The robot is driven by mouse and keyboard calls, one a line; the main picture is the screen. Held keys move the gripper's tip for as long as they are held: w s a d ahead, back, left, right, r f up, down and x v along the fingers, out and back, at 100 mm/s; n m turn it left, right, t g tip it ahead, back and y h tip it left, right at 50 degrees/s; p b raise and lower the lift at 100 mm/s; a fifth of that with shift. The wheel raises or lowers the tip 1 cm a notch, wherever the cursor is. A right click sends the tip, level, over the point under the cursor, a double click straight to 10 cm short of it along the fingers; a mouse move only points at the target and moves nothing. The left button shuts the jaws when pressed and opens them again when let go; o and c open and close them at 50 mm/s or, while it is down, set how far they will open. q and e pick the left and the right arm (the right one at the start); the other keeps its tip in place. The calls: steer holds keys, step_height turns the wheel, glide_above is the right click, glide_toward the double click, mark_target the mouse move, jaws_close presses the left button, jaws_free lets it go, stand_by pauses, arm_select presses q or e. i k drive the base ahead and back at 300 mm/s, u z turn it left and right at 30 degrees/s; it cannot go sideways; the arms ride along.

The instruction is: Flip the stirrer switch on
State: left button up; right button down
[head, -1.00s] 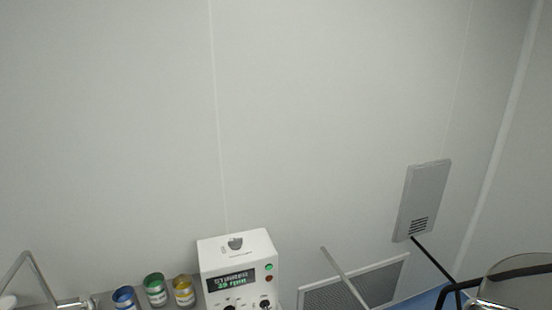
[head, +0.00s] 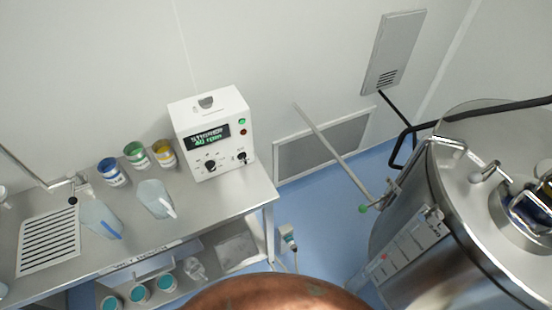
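The white stirrer control box (head: 212,148) stands on the right end of the steel bench (head: 262,190) against the wall. Its lit display (head: 208,136) reads STIRRER with what looks like 40 rpm below. A dark knob (head: 210,165) and a small dark switch-like control (head: 242,157) sit low on its front. I cannot tell the position of that control. Neither of my grippers is in view.
A large steel vessel (head: 440,230) fills the right. A brown rounded surface (head: 275,291) lies at the bottom. Blue floor shows between bench and vessel.

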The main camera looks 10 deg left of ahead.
mark_target(244, 159)
steer(key=z, duration=0.7)
steer(key=k, duration=0.6)
steer(key=u, duration=0.15)
